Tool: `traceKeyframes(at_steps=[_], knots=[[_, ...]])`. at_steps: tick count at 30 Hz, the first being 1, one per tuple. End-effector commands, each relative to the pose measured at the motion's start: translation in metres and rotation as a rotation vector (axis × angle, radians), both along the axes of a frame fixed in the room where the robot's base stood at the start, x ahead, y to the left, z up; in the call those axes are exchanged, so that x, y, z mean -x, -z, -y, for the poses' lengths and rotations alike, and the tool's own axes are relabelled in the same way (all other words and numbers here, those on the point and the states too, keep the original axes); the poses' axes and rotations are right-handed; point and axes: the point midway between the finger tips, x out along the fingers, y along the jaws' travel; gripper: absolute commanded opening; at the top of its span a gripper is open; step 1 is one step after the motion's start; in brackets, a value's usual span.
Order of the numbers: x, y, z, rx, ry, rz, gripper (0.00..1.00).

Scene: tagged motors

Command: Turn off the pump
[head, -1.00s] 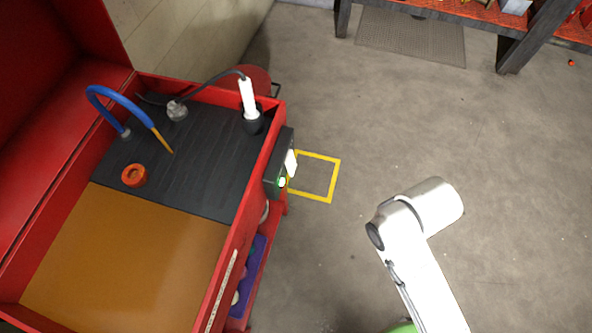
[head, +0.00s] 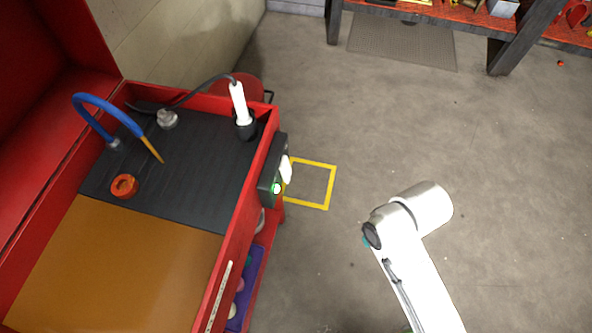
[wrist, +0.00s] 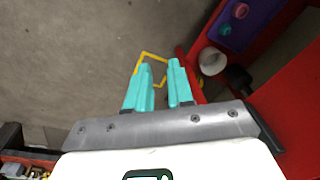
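The red parts washer (head: 229,262) stands at the left in the head view, its lid up. A dark control box (head: 270,165) is fixed to the outside of its right wall, with a white part and a glowing green-white switch (head: 277,188). I take this for the pump's switch. My gripper (wrist: 161,66) shows in the wrist view with two teal fingers apart and nothing between them. In the head view it is mostly hidden behind my white arm, right of the box and apart from it. The box's switch face is not clear in the wrist view.
A blue hose (head: 108,105) with a yellow tip, an orange ring (head: 124,186) and a white cylinder (head: 239,103) are in the washer. A purple shelf (head: 246,290) sits low on its side. A yellow floor square (head: 332,185) and open concrete lie to the right.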

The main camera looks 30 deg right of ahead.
Motion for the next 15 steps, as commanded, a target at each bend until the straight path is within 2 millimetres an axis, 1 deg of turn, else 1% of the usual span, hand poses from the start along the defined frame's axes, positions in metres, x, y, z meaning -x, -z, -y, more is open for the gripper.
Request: traceKeyframes(at_steps=[1, 5, 6, 10, 12, 15], knots=[[-0.004, 0.009, -0.001, -0.051, 0.072, -0.009, 0.17], [-0.021, 0.035, -0.009, -0.247, 0.335, -0.045, 0.04], [-0.027, 0.042, -0.012, -0.315, 0.426, -0.061, 0.01], [-0.048, 0.058, -0.016, -0.545, 0.719, -0.124, 0.00], [-0.061, 0.062, -0.016, -0.674, 0.876, -0.167, 0.00], [-0.081, 0.063, -0.012, -0.867, 1.089, -0.236, 0.00]])
